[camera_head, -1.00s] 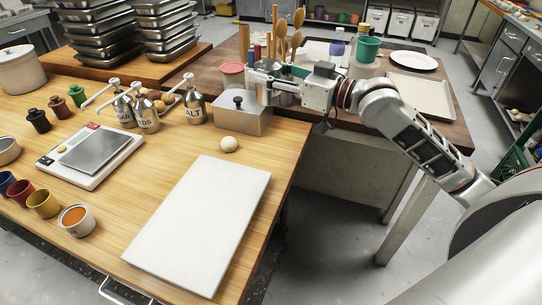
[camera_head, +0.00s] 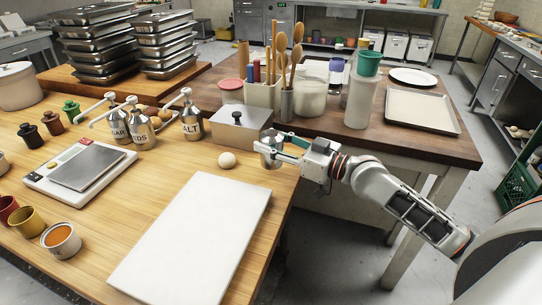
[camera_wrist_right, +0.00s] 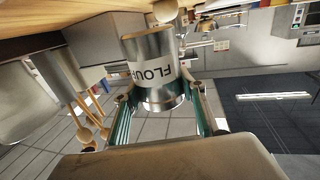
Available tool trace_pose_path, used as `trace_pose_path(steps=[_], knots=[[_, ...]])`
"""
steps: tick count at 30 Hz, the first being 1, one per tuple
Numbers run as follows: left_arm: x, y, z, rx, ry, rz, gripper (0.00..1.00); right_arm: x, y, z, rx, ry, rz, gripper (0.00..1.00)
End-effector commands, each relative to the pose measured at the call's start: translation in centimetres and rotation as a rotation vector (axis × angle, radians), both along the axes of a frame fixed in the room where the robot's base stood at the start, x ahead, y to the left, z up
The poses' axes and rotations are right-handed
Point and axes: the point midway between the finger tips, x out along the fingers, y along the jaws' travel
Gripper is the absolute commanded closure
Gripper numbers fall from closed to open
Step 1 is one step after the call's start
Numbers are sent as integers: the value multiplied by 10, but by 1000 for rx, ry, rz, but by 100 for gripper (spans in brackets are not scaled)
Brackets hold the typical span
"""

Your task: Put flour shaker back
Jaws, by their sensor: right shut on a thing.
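The flour shaker (camera_head: 268,154) is a metal cylinder, and its white label reading "FLOU..." shows in the right wrist view (camera_wrist_right: 155,76). My right gripper (camera_head: 280,150) is shut on it, with one finger on each side. In the head view the shaker is near the right edge of the wooden table (camera_head: 90,250), just right of the grey metal box (camera_head: 238,128). I cannot tell whether its base touches the table. My left gripper is not in view.
A dough ball (camera_head: 227,159) and a white board (camera_head: 195,235) lie close to the shaker. A scale (camera_head: 78,166) is at left. The darker back table (camera_head: 425,150) holds a utensil pot (camera_head: 286,105), a clear container with green lid (camera_head: 360,98) and a tray (camera_head: 420,111).

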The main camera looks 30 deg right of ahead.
Motion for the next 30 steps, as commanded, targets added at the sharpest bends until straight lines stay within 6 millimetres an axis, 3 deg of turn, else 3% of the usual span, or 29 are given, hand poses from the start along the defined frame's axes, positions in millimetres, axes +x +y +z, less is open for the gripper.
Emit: trace_pose_path(steps=[3, 6, 13, 20, 21, 23, 30], knots=[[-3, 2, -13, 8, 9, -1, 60, 0, 0, -26, 2, 7, 0, 87], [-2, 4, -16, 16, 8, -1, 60, 0, 0, -36, 3, 7, 0, 87], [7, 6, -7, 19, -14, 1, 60, 0, 0, -36, 1, 1, -1, 87], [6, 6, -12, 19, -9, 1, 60, 0, 0, -41, 0, 2, 0, 87], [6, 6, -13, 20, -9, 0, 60, 0, 0, -42, -1, 3, 0, 57], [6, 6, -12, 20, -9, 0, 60, 0, 0, -40, 0, 2, 0, 43], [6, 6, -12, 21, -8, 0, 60, 0, 0, -40, 0, 2, 0, 43]])
